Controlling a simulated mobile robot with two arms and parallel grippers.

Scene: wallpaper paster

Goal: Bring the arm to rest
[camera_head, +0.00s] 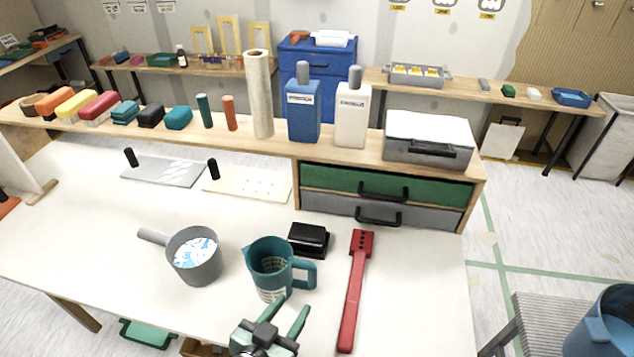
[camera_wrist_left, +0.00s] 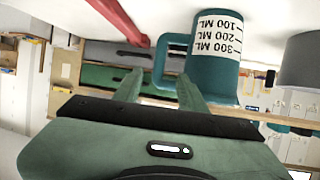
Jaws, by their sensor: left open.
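My left gripper (camera_head: 294,304) is at the front edge of the white table with its two green fingers apart and nothing held. Its fingers also show in the left wrist view (camera_wrist_left: 160,78), where the picture is upside down. The teal measuring jug (camera_head: 268,270) stands upright on the table just beyond the fingertips. In the left wrist view the jug (camera_wrist_left: 212,72) shows its volume scale, and its handle (camera_wrist_left: 161,62) appears between the two fingers. I cannot tell whether a finger touches it. My right gripper is not in view.
A grey pot (camera_head: 207,268) with whitish contents stands left of the jug. A black block (camera_head: 309,238) lies behind it, and a red long-handled tool (camera_head: 353,298) lies to the right. A drawer unit (camera_head: 386,192) stands at the back. The front left table is clear.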

